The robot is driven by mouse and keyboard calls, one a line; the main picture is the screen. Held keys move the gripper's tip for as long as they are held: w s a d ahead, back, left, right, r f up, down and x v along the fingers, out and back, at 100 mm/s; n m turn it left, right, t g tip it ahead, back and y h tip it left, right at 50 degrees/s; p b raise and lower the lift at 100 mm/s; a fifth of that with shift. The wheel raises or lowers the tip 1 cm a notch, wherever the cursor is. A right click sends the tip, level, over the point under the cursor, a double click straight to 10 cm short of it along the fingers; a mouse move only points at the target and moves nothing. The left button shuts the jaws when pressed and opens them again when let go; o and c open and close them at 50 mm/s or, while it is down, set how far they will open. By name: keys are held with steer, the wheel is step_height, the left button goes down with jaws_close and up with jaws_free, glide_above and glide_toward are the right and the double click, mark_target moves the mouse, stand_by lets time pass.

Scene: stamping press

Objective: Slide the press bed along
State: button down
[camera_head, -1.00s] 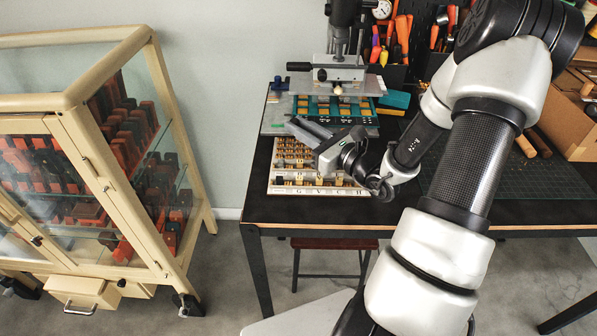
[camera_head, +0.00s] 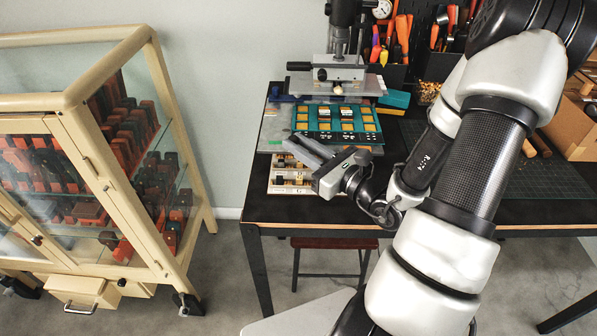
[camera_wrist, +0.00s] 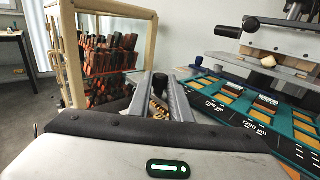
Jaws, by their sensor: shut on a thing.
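The press bed (camera_head: 345,138) is a teal plate with yellow blocks, pulled out in front of the stamping press (camera_head: 340,72) and over part of the letter tray. Its teal face also fills the right of the wrist view (camera_wrist: 238,113). My gripper (camera_head: 297,146) is at the bed's front left edge, with its fingers pointing to the back left. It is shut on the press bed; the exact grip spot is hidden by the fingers. In the wrist view the fingers (camera_wrist: 166,84) lie close around a small dark part.
A letter tray (camera_head: 282,187) lies on the black table in front of the bed, partly hidden by my gripper. A glass cabinet (camera_head: 76,112) stands left. A cutting mat (camera_head: 548,180) lies at right.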

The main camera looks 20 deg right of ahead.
steer(key=shift+s+a+r+p, duration=0.1)
steer(key=shift+s+a+p, duration=0.15)
steer(key=shift+s+p, duration=0.35)
steer(key=shift+s+a+r+p, duration=0.1)
steer(key=shift+s+a+p, duration=0.2)
steer(key=shift+s, duration=0.5)
steer(key=s+p, duration=0.1)
steer(key=p, duration=0.2)
steer(key=s+a+p, duration=0.1)
steer(key=p, duration=0.2)
steer(key=shift+s+p, duration=0.35)
steer(key=shift+s, duration=0.05)
steer(key=shift+s+a+f+p, duration=0.1)
steer(key=shift+s+a+p, duration=0.25)
steer(key=shift+s, duration=0.3)
steer(key=shift+s+a+p, duration=0.15)
steer(key=shift+s+p, duration=0.3)
steer(key=shift+s, duration=0.15)
steer(key=c, duration=1.5)
jaws_free()
steer(key=shift+c, duration=0.2)
steer(key=v, duration=1.7)
steer(key=shift+s, duration=0.25)
